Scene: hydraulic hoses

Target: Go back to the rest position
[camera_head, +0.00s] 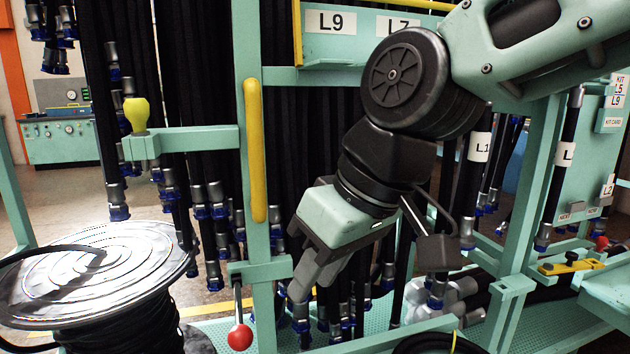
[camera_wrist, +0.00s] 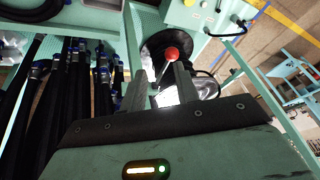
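My gripper (camera_head: 307,288) hangs from my arm in front of the hose rack in the head view, its fingers pointing down and slightly left. In the wrist view the two fingers of my gripper (camera_wrist: 161,72) stand apart with a gap between them. Nothing is held in the gap. A lever with a red ball knob (camera_head: 240,337) is below and left of the fingers in the head view. The red knob (camera_wrist: 171,53) appears beyond the fingertips in the wrist view; I cannot tell the exact distance.
Black hoses (camera_head: 350,150) with metal and blue ends hang close behind my gripper. A green post with a yellow handle (camera_head: 254,150) stands to its left. A hose reel (camera_head: 90,270) is at the lower left. A yellow knob (camera_head: 137,115) sits on a side bracket.

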